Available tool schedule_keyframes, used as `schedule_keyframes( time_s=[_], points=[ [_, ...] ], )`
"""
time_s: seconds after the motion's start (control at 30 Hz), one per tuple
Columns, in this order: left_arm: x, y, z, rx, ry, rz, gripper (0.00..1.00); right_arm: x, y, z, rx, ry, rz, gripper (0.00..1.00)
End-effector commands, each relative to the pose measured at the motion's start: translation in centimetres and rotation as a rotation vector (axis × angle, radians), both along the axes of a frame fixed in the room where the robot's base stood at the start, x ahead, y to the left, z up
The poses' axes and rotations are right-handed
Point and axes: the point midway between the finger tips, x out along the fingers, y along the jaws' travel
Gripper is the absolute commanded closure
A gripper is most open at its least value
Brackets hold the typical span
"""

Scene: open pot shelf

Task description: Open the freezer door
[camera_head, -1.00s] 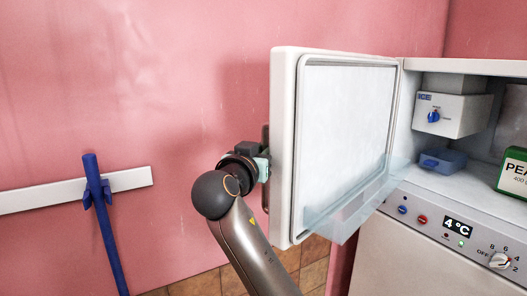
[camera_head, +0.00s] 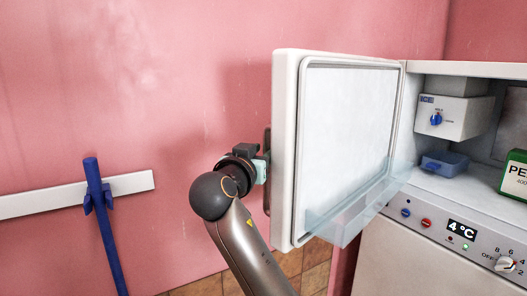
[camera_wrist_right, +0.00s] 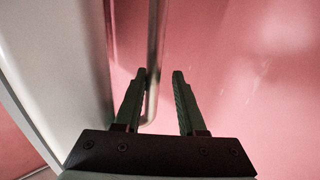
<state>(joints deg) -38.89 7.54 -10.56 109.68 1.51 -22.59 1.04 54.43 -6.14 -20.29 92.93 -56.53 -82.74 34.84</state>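The freezer door (camera_head: 345,140) stands wide open, swung out to the left of the lit compartment, with its inner panel and clear door shelf (camera_head: 350,215) facing me. My right gripper (camera_head: 263,168) is at the door's outer side, by the handle, which is mostly hidden in the head view. In the right wrist view, the two fingers (camera_wrist_right: 160,75) are apart. The metal handle bar (camera_wrist_right: 156,45) runs between them, nearer the left finger; I cannot tell whether it touches. The door's outer face (camera_wrist_right: 60,60) is at the left there. My left gripper is not in view.
The compartment holds a white ice box (camera_head: 452,115), a blue container (camera_head: 445,163) and a green pea package (camera_head: 515,175). A control panel (camera_head: 430,218) reads 4°C. A blue-handled tool (camera_head: 100,205) hangs on a white wall rail (camera_head: 40,203). The pink wall is behind the door.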

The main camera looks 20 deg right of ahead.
Motion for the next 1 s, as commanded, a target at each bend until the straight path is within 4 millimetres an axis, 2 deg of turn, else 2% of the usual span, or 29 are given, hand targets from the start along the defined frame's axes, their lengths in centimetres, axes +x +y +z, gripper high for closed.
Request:
schedule_keyframes(
  time_s=[0.03, 0.27, 0.43, 0.77, 1.0],
  points=[
    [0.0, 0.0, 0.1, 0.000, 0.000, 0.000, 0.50, 0.3, 0.1, 0.5, -0.007, -0.006, 0.016, 0.51],
    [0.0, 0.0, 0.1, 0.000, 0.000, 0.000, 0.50, 0.2, -0.1, 0.5, -0.007, -0.008, 0.014, 0.51],
    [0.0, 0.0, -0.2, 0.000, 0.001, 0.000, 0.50, -0.6, 0.7, 0.4, -0.006, -0.008, 0.015, 0.51],
    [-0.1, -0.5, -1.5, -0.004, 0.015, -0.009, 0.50, -5.8, 5.6, 0.2, -0.002, -0.007, 0.016, 0.51],
    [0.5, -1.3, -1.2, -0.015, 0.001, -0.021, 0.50, -8.8, 8.1, 0.2, -0.003, -0.004, 0.008, 0.51]
  ],
)
